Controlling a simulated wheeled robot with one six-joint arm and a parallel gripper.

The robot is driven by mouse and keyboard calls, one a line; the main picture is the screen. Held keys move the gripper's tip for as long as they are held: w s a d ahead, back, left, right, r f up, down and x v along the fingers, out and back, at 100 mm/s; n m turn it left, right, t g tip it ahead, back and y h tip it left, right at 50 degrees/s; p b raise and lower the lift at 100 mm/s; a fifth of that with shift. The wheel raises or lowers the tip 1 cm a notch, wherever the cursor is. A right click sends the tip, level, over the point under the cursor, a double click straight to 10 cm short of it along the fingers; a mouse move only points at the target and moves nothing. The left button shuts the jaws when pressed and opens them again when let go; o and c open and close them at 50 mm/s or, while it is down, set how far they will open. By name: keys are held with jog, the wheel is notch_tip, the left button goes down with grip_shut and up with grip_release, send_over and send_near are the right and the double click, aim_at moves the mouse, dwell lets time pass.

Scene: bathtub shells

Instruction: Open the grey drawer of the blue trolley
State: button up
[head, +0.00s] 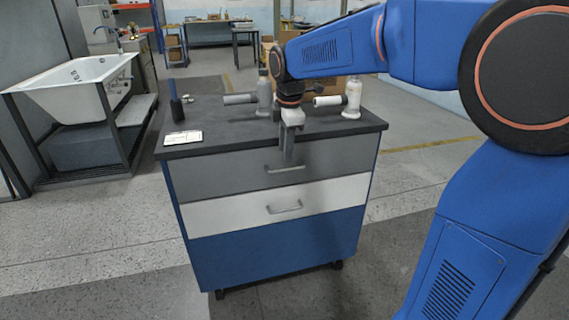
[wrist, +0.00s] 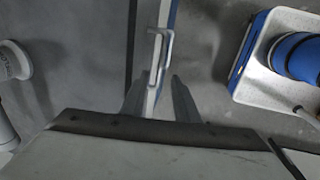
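The blue trolley (head: 275,245) stands ahead with a dark top, a grey drawer (head: 225,178) above and a white drawer (head: 235,213) below. The grey drawer looks shut, with a grey bar handle (head: 285,169) on its front. My gripper (head: 288,160) points down in front of the grey drawer, just above its handle. In the wrist view my gripper (wrist: 158,95) has its two fingers apart, with a bar handle (wrist: 168,46) showing ahead between them. I cannot tell whether the fingers touch it.
On the trolley top stand two grey-white bottles (head: 353,98) (head: 264,95), pale rolls (head: 328,101), a dark blue-topped item (head: 177,109) and a white card (head: 183,137). A bathtub (head: 75,88) on a frame stands left. The floor around the trolley's front is clear.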

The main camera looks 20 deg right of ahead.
aim_at(284, 163)
jog(key=shift+w+f, duration=0.2)
jog(key=shift+f, duration=0.85)
jog(key=shift+w+f, duration=0.15)
jog(key=shift+f, duration=0.85)
jog(key=shift+w+f, duration=0.2)
jog(key=shift+f, duration=0.85)
jog(key=shift+c, duration=0.7)
grip_shut()
